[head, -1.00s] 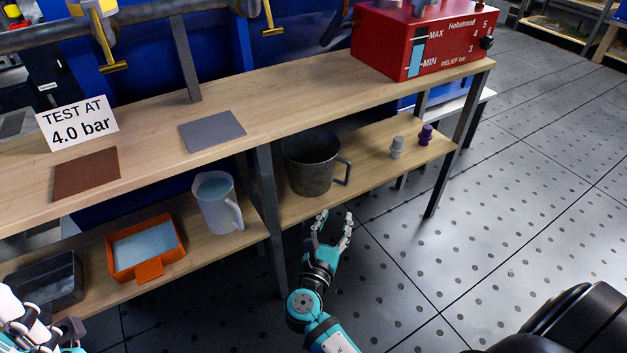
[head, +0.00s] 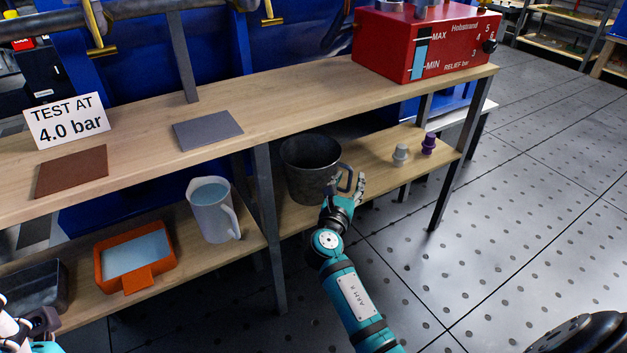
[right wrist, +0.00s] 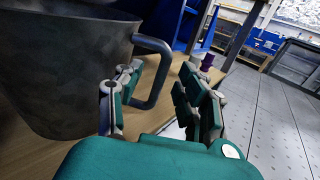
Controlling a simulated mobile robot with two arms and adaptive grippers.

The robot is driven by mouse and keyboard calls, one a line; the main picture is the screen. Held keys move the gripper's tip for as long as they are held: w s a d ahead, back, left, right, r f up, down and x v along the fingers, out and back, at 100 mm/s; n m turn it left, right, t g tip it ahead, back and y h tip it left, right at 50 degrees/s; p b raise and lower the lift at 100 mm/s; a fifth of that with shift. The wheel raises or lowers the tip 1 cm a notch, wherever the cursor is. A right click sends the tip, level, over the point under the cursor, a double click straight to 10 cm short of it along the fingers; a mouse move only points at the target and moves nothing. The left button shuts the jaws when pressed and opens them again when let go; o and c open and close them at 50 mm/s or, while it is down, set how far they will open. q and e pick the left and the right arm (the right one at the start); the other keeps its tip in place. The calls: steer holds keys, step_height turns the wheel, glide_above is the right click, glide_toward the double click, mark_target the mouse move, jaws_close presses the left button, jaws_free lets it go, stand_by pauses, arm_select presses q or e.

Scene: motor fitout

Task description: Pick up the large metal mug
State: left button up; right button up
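The large metal mug (head: 307,172) is dark grey and stands upright on the lower shelf, its handle pointing right. My right gripper (head: 344,183) is at the handle side of the mug. In the right wrist view, the mug (right wrist: 65,75) fills the upper left and its handle (right wrist: 164,68) shows between the two spread fingers of my right gripper (right wrist: 162,95). The fingers are open; I cannot tell whether either touches the handle. My left gripper (head: 30,325) is partly cut off at the lower left corner of the head view, and its opening is unclear.
A white jug (head: 212,218), an orange tray (head: 150,278) and a dark bin (head: 50,285) are on the lower shelf to the left. The upper shelf (head: 270,118) overhangs behind. Floor at right is clear.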

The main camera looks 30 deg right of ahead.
steer(key=shift+x, duration=1)
steer(key=shift+c, duration=0.2)
jaws_close()
